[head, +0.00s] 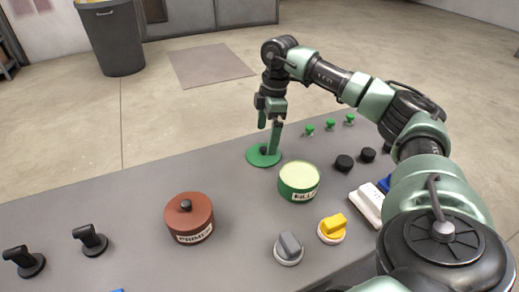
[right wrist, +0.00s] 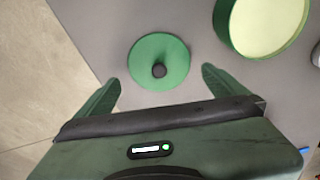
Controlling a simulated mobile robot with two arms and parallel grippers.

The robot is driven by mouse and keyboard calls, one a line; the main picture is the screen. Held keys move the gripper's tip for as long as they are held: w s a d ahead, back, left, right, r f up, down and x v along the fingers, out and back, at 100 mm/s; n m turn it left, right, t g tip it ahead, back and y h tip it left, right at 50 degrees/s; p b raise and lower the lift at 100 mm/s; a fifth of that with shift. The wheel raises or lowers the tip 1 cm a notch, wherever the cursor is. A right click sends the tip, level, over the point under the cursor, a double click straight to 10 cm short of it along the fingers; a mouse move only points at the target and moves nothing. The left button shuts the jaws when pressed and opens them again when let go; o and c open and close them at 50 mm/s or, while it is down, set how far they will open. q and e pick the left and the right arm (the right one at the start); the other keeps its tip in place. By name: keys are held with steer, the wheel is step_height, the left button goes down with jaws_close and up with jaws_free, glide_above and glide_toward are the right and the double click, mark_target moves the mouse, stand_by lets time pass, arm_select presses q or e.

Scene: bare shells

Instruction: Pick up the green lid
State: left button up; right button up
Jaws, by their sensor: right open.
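The green lid (head: 262,156) is a flat round disc with a dark knob, lying on the grey table near its far edge. It also shows in the right wrist view (right wrist: 160,58), just beyond and between my fingertips. My right gripper (head: 269,135) is open above the lid, with its fingers pointing down; in the right wrist view its two fingers (right wrist: 160,82) stand apart on either side of the knob, holding nothing. An open green round container (head: 299,183) with a pale inside and a label stands to the right of the lid. My left gripper is not in view.
A reddish-brown lidded container (head: 188,218) stands on the table (head: 120,205) at centre left. Black knobs (head: 92,240), a grey knob (head: 288,248), a yellow knob (head: 332,229) and small green pegs (head: 330,124) are around. A bin (head: 110,38) stands on the floor behind.

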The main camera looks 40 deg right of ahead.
mark_target(264, 148)
steer(key=f, duration=0.3)
steer(key=f+b, duration=0.1)
steer(key=f, duration=0.1)
steer(key=shift+w+a+f, duration=0.2)
steer(key=shift+w, duration=0.05)
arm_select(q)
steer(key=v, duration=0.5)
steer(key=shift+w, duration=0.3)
arm_select(e)
steer(key=shift+c, duration=0.3)
steer(key=c, duration=1)
